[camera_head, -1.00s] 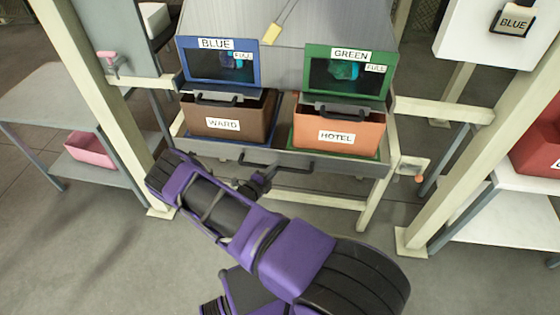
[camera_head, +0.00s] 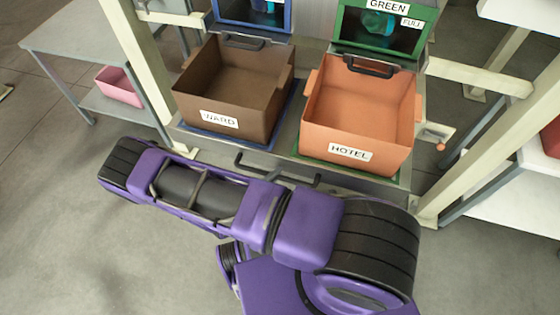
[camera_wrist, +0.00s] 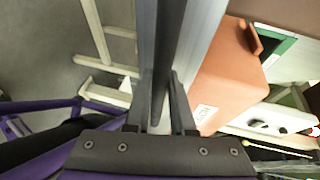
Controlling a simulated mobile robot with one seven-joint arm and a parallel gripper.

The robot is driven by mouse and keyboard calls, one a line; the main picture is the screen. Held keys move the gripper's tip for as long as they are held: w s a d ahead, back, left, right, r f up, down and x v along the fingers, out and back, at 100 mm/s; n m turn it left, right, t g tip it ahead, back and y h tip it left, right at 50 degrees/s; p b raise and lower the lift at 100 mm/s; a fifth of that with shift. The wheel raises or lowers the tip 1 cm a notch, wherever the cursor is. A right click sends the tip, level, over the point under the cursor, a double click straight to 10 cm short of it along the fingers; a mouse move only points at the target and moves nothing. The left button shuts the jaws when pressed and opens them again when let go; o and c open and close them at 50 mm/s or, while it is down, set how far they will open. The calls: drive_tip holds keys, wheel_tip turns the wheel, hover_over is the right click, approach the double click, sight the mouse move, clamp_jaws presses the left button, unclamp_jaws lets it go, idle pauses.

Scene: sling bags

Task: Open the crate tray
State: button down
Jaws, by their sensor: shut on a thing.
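The grey crate tray (camera_head: 279,158) stands pulled out from under the sloped machine in the head view. It carries a brown crate labelled WARD (camera_head: 235,90) and an orange crate labelled HOTEL (camera_head: 360,115), both open on top. A dark bar handle (camera_head: 300,179) runs along the tray's front. In the wrist view my gripper (camera_wrist: 159,100) is shut on this handle, the dark bar (camera_wrist: 170,35) lying between its fingers. The tray's grey front (camera_wrist: 201,40) and the orange crate (camera_wrist: 228,75) show beside it. My arm hides the gripper in the head view.
Blue and green framed windows (camera_head: 380,28) stand behind the crates. Cream posts (camera_head: 137,60) flank the tray on both sides. A side table with a pink bin (camera_head: 120,84) is at left, and a white shelf (camera_head: 510,205) at right. The floor in front is bare.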

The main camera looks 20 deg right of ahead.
drive_tip(key=shift+s+a, duration=0.7)
drive_tip(key=shift+s, duration=0.15)
drive_tip(key=c, duration=0.8)
unclamp_jaws()
drive_tip(key=shift+o, duration=0.2)
drive_tip(key=v, duration=1.7)
drive_tip(key=shift+s+a+r, duration=0.1)
drive_tip(key=shift+a, duration=0.05)
